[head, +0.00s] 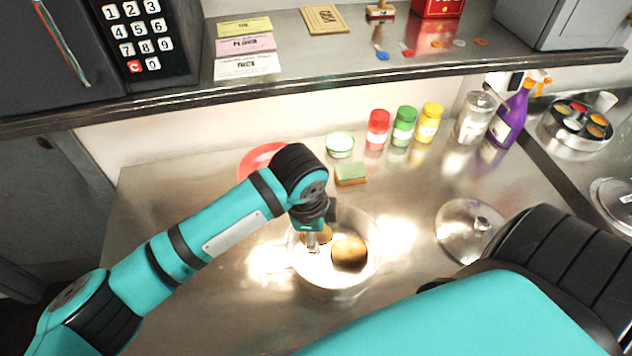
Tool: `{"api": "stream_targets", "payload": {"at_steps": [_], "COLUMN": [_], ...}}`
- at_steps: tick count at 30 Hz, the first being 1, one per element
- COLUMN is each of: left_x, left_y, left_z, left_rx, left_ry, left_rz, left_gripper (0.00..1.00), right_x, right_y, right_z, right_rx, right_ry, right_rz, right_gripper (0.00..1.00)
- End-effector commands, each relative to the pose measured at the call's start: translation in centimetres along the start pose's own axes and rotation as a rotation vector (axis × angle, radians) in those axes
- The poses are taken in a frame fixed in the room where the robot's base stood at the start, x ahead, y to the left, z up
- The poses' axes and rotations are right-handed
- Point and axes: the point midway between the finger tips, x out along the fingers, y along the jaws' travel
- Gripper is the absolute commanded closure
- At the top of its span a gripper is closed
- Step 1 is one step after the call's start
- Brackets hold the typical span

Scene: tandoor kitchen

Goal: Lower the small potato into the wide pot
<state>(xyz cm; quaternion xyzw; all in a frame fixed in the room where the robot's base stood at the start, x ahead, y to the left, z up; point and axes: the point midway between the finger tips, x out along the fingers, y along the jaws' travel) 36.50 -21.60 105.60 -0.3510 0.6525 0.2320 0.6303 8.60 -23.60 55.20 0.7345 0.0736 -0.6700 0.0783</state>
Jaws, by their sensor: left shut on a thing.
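The wide pot (336,291) is a shiny metal pot on the steel counter, in the middle of the head view. My left gripper (318,241) points down over the left part of the pot's opening. It is shut on the small potato (325,234), a brown piece largely hidden by the fingers. I cannot tell whether this potato touches the pot's bottom. A larger brown potato (349,254) lies inside the pot, to the right of the fingers. My right gripper is out of view.
A metal lid (470,228) lies right of the pot. A red plate (258,158), a green bowl (340,144) and a sponge (351,174) are behind it. Red, green and yellow jars (403,126) stand by the wall. A shelf (300,80) overhangs the back.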

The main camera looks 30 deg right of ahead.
Motion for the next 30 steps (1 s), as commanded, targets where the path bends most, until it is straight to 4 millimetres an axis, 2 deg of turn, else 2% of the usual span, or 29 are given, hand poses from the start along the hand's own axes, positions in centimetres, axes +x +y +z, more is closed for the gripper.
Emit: {"api": "stream_targets", "payload": {"at_steps": [30], "left_x": [5.2], "left_y": [0.8], "left_z": [0.5], "left_rx": [-0.001], "left_ry": [-0.001], "left_rz": [0.001], "left_gripper": [0.85], "right_x": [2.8], "right_y": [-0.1], "right_z": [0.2], "right_rx": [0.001], "right_ry": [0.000], "right_rz": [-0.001], "right_gripper": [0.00]}}
